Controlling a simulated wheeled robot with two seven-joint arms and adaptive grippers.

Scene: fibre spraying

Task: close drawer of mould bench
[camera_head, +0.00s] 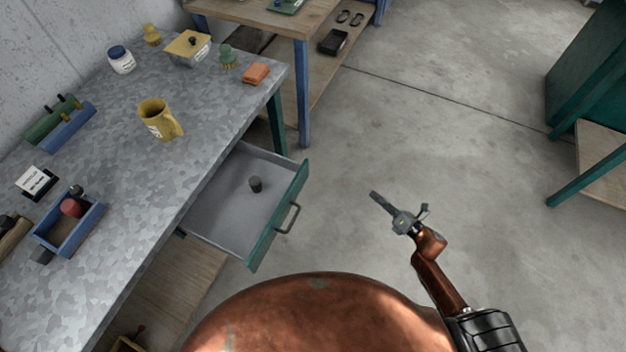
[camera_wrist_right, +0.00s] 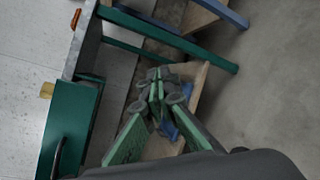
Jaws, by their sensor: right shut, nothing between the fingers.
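My right gripper (camera_head: 378,200) is shut and empty, apart from the drawer, in the air to the right of the handle. In the right wrist view, the gripper fingers (camera_wrist_right: 157,78) are together, and the green drawer front (camera_wrist_right: 68,125) with part of its handle (camera_wrist_right: 57,155) is at the left. My left gripper is out of view.
On the bench top are a yellow mug (camera_head: 155,120), a blue open box (camera_head: 68,240), an orange block (camera_head: 256,74) and other small items. A wooden table (camera_head: 275,22) with blue legs stands behind. The floor (camera_head: 400,130) right of the drawer is clear.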

